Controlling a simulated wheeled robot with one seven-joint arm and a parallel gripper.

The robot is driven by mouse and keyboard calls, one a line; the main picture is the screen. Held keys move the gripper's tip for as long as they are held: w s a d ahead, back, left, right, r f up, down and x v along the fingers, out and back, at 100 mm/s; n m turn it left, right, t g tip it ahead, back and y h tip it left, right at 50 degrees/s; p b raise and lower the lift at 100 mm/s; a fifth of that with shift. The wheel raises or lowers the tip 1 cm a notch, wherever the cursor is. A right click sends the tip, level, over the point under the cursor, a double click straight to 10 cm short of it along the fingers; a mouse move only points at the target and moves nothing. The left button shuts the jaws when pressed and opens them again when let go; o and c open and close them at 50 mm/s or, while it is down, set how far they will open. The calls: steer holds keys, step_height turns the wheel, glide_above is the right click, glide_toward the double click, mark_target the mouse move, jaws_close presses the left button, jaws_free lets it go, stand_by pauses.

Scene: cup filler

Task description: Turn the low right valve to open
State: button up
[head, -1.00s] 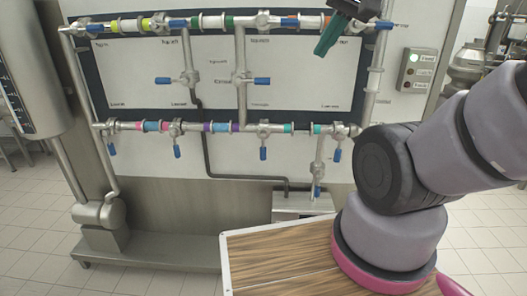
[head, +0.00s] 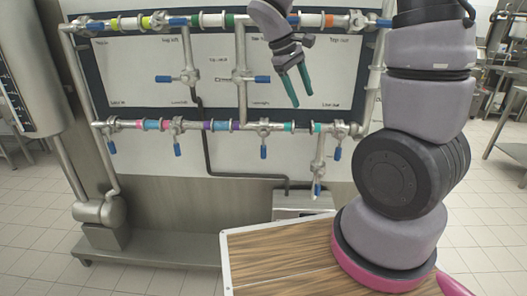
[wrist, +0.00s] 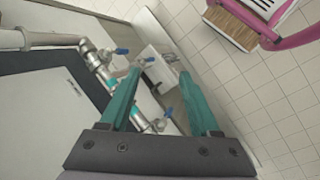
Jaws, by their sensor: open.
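The low right valve (head: 263,129) sits on the lower pipe run, in the right half of the panel. Its blue handle (head: 263,152) hangs straight down, across the level pipe. My gripper (head: 303,101) is open and empty, with two teal fingers pointing down. In the head view it appears above and right of this valve, apart from it. In the wrist view the open fingers (wrist: 161,72) frame the lower pipework. A blue handle (wrist: 168,112) shows between them; I cannot tell for sure that it is this valve's.
A similar valve (head: 337,130) sits to the right on the same run, and an outlet valve (head: 317,170) hangs below. The upper pipe run (head: 215,20) crosses the top. A wood-topped surface (head: 280,260) lies below. The space before the lower run looks clear.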

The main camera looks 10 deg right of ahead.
steer(key=w+a+f+n+t+h, duration=0.1)
steer(key=w+a+f+n+h, duration=0.3)
steer(key=f, duration=0.3)
steer(key=w+a+f+n+t+h, duration=0.1)
steer(key=w+f+n+h, duration=0.4)
steer(key=f, duration=0.3)
steer(key=n+t, duration=1)
steer(key=n, duration=0.2)
glide_toward(263, 150)
steer(key=x, duration=1.1)
steer(key=shift+w+a+f, duration=0.15)
steer(key=shift+w+f, duration=0.25)
jaws_close()
